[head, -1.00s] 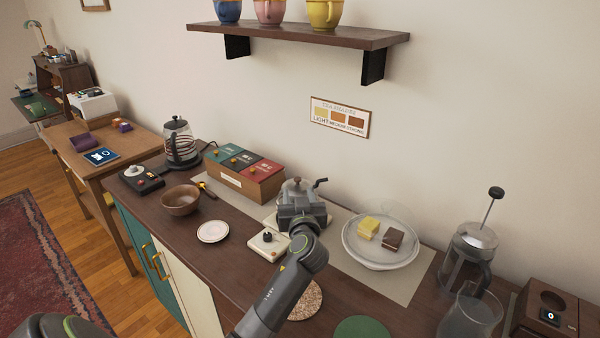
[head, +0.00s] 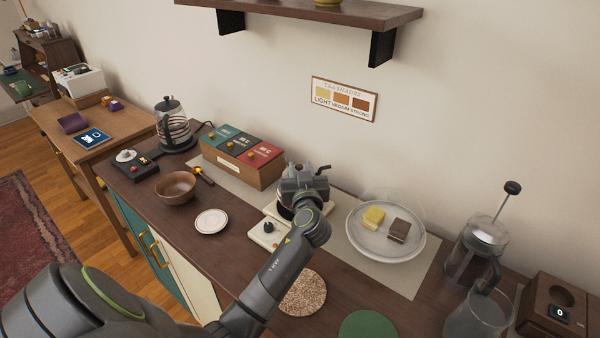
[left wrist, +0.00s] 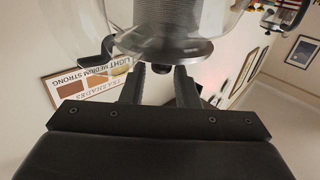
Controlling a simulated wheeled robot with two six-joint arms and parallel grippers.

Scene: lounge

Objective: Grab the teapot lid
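The teapot lid (left wrist: 165,50) is a grey metal disc with a small dark knob. It shows at the top middle of the left wrist view, which is upside down, on a clear glass teapot (left wrist: 225,22) with a ribbed cylinder inside. My left gripper (left wrist: 160,76) is open, its two dark fingers apart on either side of the knob. I cannot tell whether they touch it. In the head view my left gripper (head: 300,180) covers most of the teapot and lid. My right gripper is not in view.
A plate with two cakes (head: 370,245) stands right of the gripper. A tea box (head: 240,165) and brown bowl (head: 176,188) are to the left, a small white saucer (head: 211,222) nearer. A French press (head: 476,245) and glass jug (head: 470,315) stand at the right.

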